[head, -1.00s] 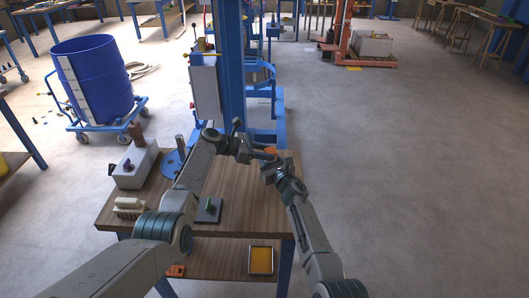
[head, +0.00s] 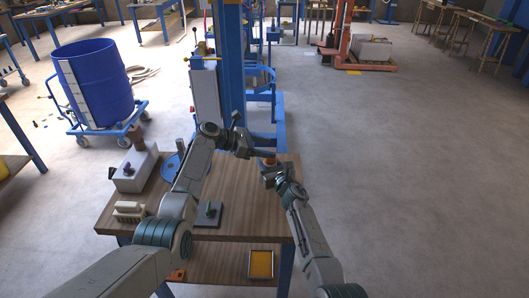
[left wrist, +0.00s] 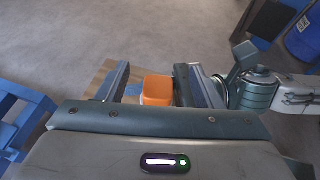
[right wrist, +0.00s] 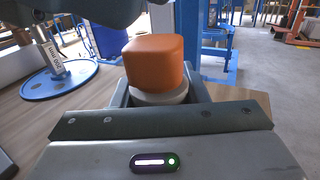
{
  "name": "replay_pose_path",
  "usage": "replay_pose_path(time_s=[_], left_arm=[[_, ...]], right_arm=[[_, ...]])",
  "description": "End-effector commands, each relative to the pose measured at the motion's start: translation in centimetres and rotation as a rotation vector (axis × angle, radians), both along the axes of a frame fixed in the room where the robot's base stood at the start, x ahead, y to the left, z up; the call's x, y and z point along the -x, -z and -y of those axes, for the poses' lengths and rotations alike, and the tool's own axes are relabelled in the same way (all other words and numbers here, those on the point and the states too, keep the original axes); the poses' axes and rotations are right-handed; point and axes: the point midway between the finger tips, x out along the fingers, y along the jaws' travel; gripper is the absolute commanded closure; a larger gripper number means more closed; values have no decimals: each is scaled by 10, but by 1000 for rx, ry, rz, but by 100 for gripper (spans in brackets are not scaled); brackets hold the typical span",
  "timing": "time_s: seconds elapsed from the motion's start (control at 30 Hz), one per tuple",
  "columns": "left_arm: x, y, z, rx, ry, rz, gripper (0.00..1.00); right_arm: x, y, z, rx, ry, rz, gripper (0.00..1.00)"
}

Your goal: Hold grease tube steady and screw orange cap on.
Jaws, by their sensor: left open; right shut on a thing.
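The orange cap (right wrist: 155,62) sits on top of the pale grease tube (right wrist: 160,97) in the right wrist view. Whether it is fully seated cannot be told. My right gripper (right wrist: 158,100) is shut on the tube, which stands upright between its fingers. In the left wrist view the orange cap (left wrist: 157,90) lies between the spread fingers of my left gripper (left wrist: 153,85), with a gap beside the left finger. In the head view both grippers meet over the table's right side, and the cap (head: 269,161) shows small between them. The tube is mostly hidden there.
The wooden table (head: 245,215) carries a dark plate with a green part (head: 209,209), a cream block (head: 130,208), a grey box with a purple knob (head: 132,172) and a blue disc (head: 172,165). A blue column (head: 231,70) stands behind. The front right tabletop is clear.

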Motion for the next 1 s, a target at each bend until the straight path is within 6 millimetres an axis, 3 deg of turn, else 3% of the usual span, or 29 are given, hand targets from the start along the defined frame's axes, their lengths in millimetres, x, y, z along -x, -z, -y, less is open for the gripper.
replay_pose_path(time_s=[0.53,1.0], left_arm=[[1,-7,1,-1,-25,0,40],[1,-8,1,1,-388,0,40]], right_arm=[[0,0,0,0,0,0,82],[0,0,0,0,0,0,82]])
